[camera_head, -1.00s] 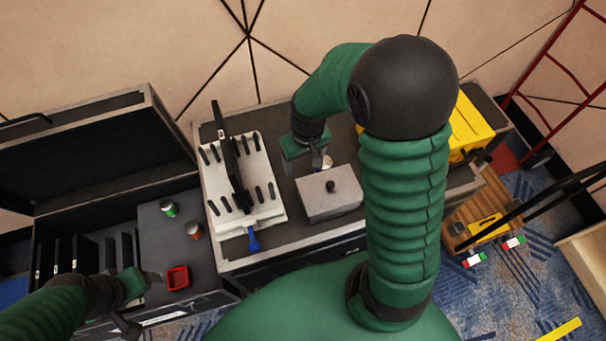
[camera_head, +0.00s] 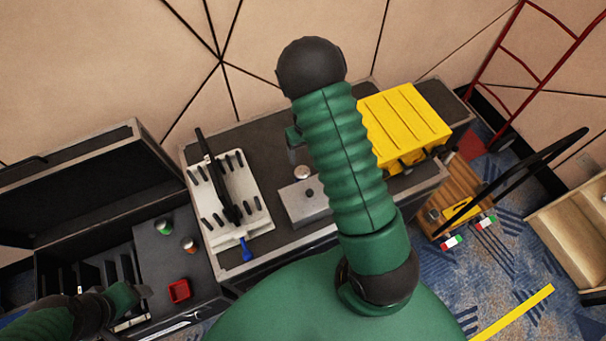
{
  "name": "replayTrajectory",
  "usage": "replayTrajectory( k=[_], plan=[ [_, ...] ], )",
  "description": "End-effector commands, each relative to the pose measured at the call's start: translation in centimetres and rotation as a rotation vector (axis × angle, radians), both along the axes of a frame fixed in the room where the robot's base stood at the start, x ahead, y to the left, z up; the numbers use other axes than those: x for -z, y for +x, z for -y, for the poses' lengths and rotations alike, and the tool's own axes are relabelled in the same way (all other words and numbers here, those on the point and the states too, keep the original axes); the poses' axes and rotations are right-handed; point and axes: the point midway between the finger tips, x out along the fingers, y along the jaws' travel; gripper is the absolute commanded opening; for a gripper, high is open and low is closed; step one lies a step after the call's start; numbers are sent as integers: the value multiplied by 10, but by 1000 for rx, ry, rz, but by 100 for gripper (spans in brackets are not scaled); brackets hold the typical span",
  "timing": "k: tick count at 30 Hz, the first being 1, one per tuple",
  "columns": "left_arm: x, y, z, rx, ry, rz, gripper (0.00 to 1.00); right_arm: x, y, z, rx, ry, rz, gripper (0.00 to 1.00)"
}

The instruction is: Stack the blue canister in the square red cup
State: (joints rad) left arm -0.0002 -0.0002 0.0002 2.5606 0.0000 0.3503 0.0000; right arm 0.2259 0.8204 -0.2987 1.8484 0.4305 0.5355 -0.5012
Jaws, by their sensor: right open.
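The square red cup (camera_head: 179,290) stands upright on the dark surface of the open case at the lower left. My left gripper (camera_head: 140,294) is just left of the cup and apart from it; its jaws are too unclear to read. My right gripper (camera_head: 297,150) is over the middle cart, open and largely hidden by my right arm. A round silvery top (camera_head: 302,173) shows just below it, behind a grey box; I cannot tell what it belongs to. I see no clearly blue canister.
A green can (camera_head: 164,227) and an orange-brown can (camera_head: 189,244) stand behind the cup. A white rack (camera_head: 235,195) with black pegs, a grey box (camera_head: 305,205) and a yellow case (camera_head: 402,125) sit on the cart. A blue-handled tool (camera_head: 246,250) hangs at its front.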

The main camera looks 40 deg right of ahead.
Motion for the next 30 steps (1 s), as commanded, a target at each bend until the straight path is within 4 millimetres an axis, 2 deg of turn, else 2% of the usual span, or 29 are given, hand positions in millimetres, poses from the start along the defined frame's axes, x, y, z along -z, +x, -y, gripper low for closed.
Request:
replayTrajectory(
  k=[1, 6, 14, 19, 22, 27, 28, 30],
  plan=[
    [-2, 0, 0, 0, 0, 0, 71, 15, -1, -1, -1, 2, -7, 73],
    [-6, 0, 0, -1, 0, 0, 71, 57, 0, 1, -1, 4, -4, 73],
    [-14, 0, 0, 0, 0, 1, 71, 86, 2, -2, -2, 4, -2, 73],
    [-22, 0, 0, 0, 0, 1, 71, 117, 6, -6, -1, 4, -2, 73],
    [-22, 0, 0, 0, 0, 1, 71, 125, 7, -7, -3, 2, 0, 73],
    [-21, 0, 0, 0, 0, 0, 71, 126, 7, -6, -3, 2, 2, 73],
    [-21, 0, 0, 0, 0, 0, 71, 126, 7, -6, -2, 2, 2, 72],
    [-21, 0, 0, -1, 0, 0, 71, 126, 7, -6, -2, 3, 2, 63]
  ],
)
